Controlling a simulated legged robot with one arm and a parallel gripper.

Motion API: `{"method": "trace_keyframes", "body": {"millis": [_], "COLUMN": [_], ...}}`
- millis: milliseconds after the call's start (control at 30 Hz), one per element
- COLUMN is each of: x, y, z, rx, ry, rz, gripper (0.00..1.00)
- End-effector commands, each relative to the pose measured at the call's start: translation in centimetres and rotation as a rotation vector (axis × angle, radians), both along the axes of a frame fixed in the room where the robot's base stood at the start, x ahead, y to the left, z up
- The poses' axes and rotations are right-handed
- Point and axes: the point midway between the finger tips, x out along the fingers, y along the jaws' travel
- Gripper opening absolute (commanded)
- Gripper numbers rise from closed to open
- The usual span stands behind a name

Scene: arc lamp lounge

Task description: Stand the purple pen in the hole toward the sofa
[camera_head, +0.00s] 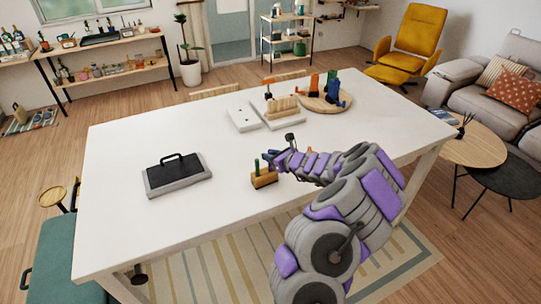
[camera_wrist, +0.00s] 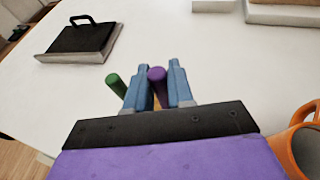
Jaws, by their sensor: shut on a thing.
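The purple pen (camera_wrist: 157,82) stands between the two blue fingers of my gripper (camera_wrist: 154,88) in the wrist view, and the fingers are shut on it. A green pen (camera_wrist: 115,84) is just left of the fingers. In the head view my gripper (camera_head: 270,157) is over a small wooden block (camera_head: 264,180) near the table's front edge. The green pen (camera_head: 256,166) stands upright in the left part of that block. The purple pen cannot be made out in the head view. The pen's lower end and the block's holes are hidden, so I cannot tell whether the pen is in a hole.
A black-handled case on a grey base (camera_head: 177,175) lies left on the white table (camera_head: 120,200). An orange mug (camera_wrist: 304,148) is close on the right in the wrist view. White boards (camera_head: 243,118) and a round wooden tray (camera_head: 312,107) are farther back. The sofa (camera_head: 480,100) is at right.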

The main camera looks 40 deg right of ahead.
Motion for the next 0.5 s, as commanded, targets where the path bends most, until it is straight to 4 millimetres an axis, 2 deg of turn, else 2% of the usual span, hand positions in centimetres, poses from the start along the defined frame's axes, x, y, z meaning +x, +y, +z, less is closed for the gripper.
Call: {"method": "trace_keyframes", "body": {"millis": [500], "x": [0.0], "y": [0.0], "z": [-1.2], "rx": [0.0], "ry": [0.001], "rz": [0.0], "gripper": [0.0]}}
